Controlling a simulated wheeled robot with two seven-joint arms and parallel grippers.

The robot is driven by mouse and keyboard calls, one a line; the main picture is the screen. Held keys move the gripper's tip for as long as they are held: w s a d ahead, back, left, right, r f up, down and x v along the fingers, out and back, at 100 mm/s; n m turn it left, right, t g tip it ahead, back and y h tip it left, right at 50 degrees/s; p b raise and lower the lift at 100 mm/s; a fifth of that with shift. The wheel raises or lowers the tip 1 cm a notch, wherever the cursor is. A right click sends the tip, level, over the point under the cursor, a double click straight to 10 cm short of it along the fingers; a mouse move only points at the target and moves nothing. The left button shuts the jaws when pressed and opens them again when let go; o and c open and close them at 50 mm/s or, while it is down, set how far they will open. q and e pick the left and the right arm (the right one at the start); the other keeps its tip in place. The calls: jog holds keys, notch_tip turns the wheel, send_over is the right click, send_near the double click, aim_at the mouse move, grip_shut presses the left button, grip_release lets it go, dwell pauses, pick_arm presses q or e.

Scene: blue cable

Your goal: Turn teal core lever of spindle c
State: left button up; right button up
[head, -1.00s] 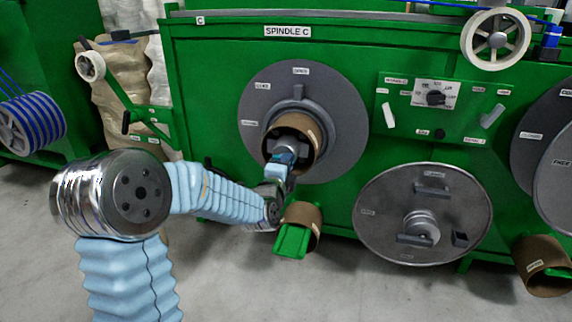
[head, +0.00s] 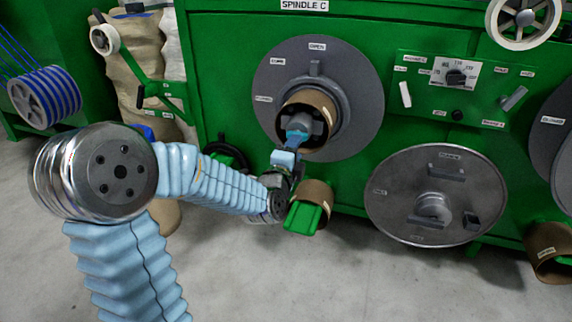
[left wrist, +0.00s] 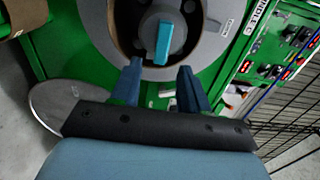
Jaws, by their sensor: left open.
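Spindle C's grey disc (head: 361,95) stands on the green machine, with a brown cardboard core (head: 316,96) at its middle. In the left wrist view the teal core lever (left wrist: 164,42) stands upright inside the core's opening (left wrist: 133,22). My left gripper (left wrist: 161,68) is open, its two dark blue fingers below the lever and to either side of its line. The lever's lower end shows between and beyond the fingertips, with no grip on it. In the head view my left gripper (head: 296,140) is at the core's mouth and partly hides the lever. My right gripper is not in view.
A second brown tube (head: 318,192) with a green piece sits just below the spindle, close to my left wrist. A grey flanged disc (head: 400,180) is to the right. A control panel (head: 425,100) with a knob is above it. Black wire mesh (left wrist: 285,120) shows at right in the wrist view.

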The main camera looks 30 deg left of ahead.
pick_arm(q)
jog(key=b+v, duration=0.4)
jog(key=v, duration=0.5)
jog(key=d+f+n+g+h, duration=0.3)
jog(key=d+f+n+g, duration=0.15)
jog(key=f, duration=0.95)
jog(key=d+f+n+g+h, duration=0.35)
jog(key=d+f, duration=0.25)
jog(key=f, duration=0.9)
jog(key=s+d+f+n+g+h, duration=0.1)
jog(key=s+d+f+n+g, duration=0.35)
jog(key=s+f, duration=0.4)
jog(key=s+d+f+n+g+h, duration=0.1)
jog(key=s+d+f+n+g, duration=0.35)
jog(key=s+f, duration=0.4)
notch_tip(320, 180, up, 14)
jog(key=w+p, duration=0.1)
jog(key=p, duration=1.4)
jog(key=shift+w+d, duration=0.15)
jog(key=shift+d, duration=0.35)
